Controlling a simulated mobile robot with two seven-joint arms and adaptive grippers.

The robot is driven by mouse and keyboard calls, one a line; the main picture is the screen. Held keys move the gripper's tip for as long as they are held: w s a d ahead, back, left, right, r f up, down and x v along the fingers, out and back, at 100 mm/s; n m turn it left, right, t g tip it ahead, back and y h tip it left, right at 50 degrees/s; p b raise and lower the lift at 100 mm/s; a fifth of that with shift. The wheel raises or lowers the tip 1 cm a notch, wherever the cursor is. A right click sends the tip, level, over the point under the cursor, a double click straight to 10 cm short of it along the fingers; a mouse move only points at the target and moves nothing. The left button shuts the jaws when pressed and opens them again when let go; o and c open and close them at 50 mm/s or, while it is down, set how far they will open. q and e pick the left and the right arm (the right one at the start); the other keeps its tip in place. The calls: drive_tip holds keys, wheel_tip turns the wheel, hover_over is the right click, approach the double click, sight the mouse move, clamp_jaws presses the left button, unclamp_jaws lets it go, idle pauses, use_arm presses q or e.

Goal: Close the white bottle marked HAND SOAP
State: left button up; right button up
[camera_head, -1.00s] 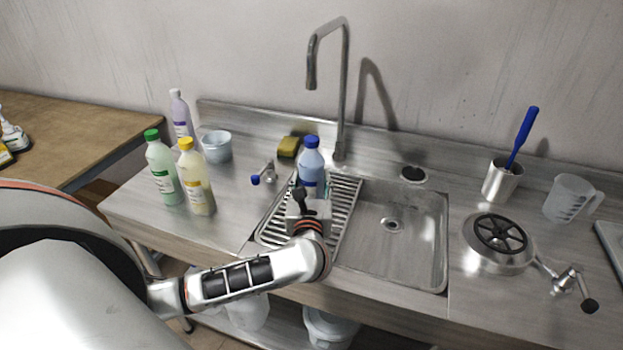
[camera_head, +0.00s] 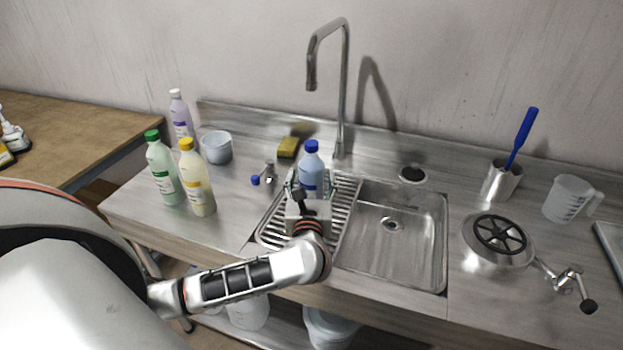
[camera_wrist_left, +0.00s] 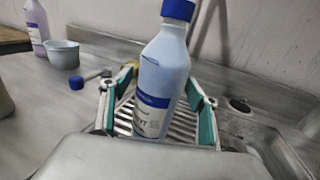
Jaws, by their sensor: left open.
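A pale blue bottle (camera_head: 312,176) with a blue cap (camera_head: 311,146) stands upright at the drying rack. It also shows in the left wrist view (camera_wrist_left: 163,75), with its cap (camera_wrist_left: 178,9) on its neck. Its white and blue label is too small and partly hidden to read. No label reading HAND SOAP can be made out in either view. My left gripper (camera_head: 309,190) is open low at this bottle. In the left wrist view, its green-padded fingers (camera_wrist_left: 160,92) lie on either side of the bottle. My right gripper is not in view.
At the left stand a green-capped bottle (camera_head: 164,172), a yellow-capped bottle (camera_head: 197,182), a lilac bottle (camera_head: 181,118) and a grey bowl (camera_head: 217,148). A sponge (camera_head: 288,147) and tap (camera_head: 343,90) are behind. The sink basin (camera_head: 400,255) at right is empty.

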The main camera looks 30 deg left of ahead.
use_arm(q)
drive_tip(key=b+v, duration=0.1)
drive_tip(key=v, duration=1)
drive_tip(key=shift+s+d+f, duration=0.2)
drive_tip(key=shift+f, duration=0.05)
